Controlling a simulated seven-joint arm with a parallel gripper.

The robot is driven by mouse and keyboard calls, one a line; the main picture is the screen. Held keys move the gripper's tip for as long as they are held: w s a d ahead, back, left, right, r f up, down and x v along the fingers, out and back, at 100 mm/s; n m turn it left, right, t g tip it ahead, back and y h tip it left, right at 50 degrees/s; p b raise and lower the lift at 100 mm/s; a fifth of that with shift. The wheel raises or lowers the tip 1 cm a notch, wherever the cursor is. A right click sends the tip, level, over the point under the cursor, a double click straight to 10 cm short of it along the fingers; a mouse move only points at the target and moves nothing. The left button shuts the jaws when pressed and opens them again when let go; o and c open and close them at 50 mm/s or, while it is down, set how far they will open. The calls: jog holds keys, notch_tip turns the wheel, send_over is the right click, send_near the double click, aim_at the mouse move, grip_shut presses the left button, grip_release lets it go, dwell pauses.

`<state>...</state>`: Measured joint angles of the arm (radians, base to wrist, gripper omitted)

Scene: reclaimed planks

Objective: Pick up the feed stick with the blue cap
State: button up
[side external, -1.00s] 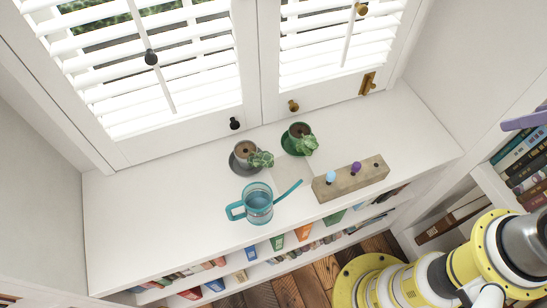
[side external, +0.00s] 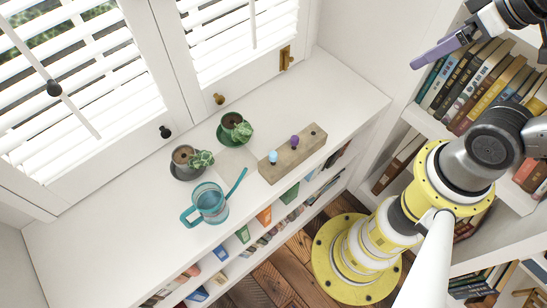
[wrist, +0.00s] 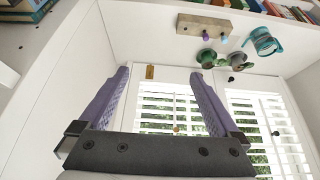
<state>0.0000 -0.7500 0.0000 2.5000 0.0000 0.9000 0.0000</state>
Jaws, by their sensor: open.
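The feed stick's light blue cap (side external: 272,157) stands at the left end of a wooden block (side external: 292,155) on the white shelf top; its shaft is hidden in the block. A purple cap (side external: 295,141) stands beside it, near the middle of the block. The blue cap (wrist: 224,38) also shows in the wrist view, near the top. My gripper (side external: 416,64) has purple fingers and is at the upper right, well apart from the block. In the wrist view my gripper (wrist: 160,73) is open, with nothing between the fingers.
A teal glass mug (side external: 209,204) with a teal stick in it stands left of the block. Bookshelves (side external: 452,128) are at the right, near my arm. The shelf top's right end is clear.

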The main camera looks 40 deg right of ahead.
jog(key=c, duration=0.5)
